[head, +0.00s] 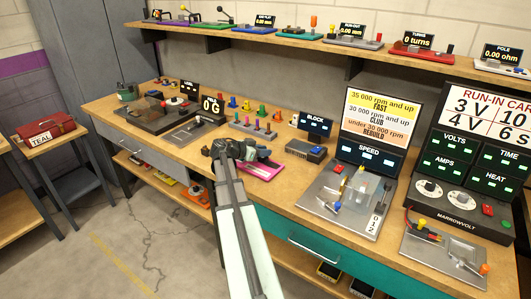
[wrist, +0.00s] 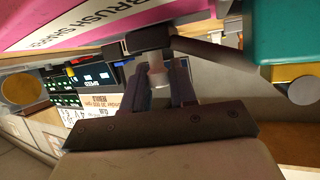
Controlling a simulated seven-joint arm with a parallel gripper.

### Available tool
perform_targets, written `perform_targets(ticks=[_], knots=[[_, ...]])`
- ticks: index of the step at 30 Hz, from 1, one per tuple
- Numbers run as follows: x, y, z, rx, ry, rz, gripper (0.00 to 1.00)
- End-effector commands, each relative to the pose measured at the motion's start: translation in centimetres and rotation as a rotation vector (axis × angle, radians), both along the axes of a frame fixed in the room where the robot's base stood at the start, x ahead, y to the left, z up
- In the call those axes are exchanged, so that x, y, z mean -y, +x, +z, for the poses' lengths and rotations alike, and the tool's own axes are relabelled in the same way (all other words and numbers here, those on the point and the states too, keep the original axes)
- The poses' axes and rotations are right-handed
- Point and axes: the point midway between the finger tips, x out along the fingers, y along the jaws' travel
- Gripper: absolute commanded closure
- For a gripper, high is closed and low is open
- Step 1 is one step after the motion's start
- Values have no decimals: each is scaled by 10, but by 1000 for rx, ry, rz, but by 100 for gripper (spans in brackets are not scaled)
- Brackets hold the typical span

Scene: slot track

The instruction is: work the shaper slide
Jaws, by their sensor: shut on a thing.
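The brush shaper is a pink-based fixture (head: 262,169) at the middle front of the bench. In the wrist view the two dark fingers (wrist: 158,84) are shut on a pale stem (wrist: 157,68), apparently the slide's handle, below a dark block (wrist: 150,38). The slide's track and its position along it are hidden.
A rack of coloured pegs (head: 262,124) stands behind the shaper. A "BLOCK" display (head: 316,124) and grey box (head: 306,150) are to its right, then the speed fixture (head: 340,200).

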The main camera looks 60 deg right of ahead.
Motion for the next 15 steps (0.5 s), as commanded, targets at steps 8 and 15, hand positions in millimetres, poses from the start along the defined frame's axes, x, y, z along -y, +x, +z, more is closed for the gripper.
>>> perform_targets(ticks=[8, 15], knots=[[0, 0, 0, 0, 0, 1, 52], [0, 0, 0, 0, 0, 1, 52]])
